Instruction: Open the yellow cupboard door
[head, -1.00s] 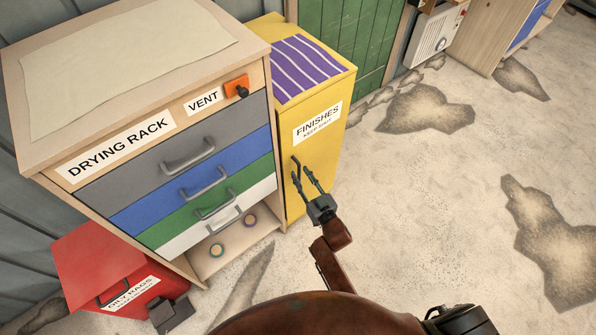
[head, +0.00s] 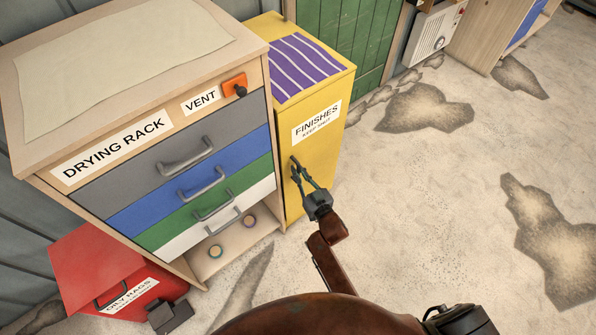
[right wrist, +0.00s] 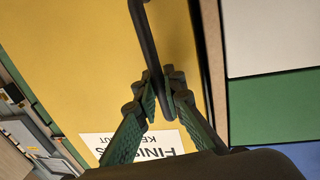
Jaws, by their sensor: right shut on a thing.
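The yellow cupboard (head: 335,92) stands right of the drying rack, with a "FINISHES" label on its door (head: 303,185). The door looks shut in the head view. Its dark bar handle (head: 293,165) is near the door's left edge. My right gripper (head: 298,176) is shut on the handle. In the right wrist view, the fingers (right wrist: 168,85) close around one end of the dark handle (right wrist: 147,40), in front of the yellow door (right wrist: 75,50). My left gripper is not in view.
The drying rack (head: 62,202) with several coloured drawers and protruding handles is left of the cupboard. A red oily rags bin (head: 85,265) sits at lower left. Purple striped cloth (head: 300,66) lies on the cupboard. The floor (head: 420,200) to the right is clear.

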